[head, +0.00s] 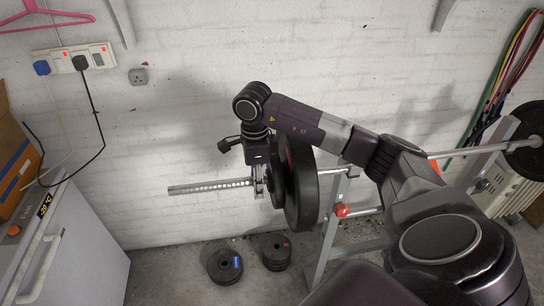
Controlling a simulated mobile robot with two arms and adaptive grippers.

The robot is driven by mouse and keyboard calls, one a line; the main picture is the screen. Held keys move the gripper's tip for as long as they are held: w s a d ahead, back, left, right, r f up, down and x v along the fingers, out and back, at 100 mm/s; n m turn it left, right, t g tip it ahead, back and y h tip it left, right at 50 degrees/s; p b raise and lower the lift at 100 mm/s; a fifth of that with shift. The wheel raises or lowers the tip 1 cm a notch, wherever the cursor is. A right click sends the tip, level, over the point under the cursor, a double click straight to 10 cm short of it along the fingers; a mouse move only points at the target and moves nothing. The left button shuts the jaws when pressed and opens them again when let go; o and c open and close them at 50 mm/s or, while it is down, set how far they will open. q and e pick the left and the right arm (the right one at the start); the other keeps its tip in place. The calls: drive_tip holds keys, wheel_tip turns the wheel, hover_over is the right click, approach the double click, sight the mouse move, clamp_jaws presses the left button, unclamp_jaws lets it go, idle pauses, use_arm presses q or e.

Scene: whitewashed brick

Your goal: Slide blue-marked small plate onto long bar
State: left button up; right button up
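The long bar (210,186) lies level across the rack, its silver sleeve end pointing left and free. A large black plate (302,185) is on the sleeve, with smaller dark discs (277,178) against its left side. My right gripper (261,184) points down at the sleeve, just left of these discs. Its fingertips are small and partly hidden, so I cannot tell whether they grip a disc. A small black plate with a blue mark (225,266) lies on the floor below the sleeve, apparently on a stack. My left gripper is out of view.
A second floor stack of small plates with a red mark (276,252) stands beside the first. The rack upright (328,235) is right of the large plate. A white freezer (75,250) stands at left. The white brick wall (190,110) is close behind the bar.

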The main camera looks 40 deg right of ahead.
drive_tip(key=shift+r+p, duration=2.75)
drive_tip(key=shift+r, duration=2)
drive_tip(key=shift+f, duration=0.1)
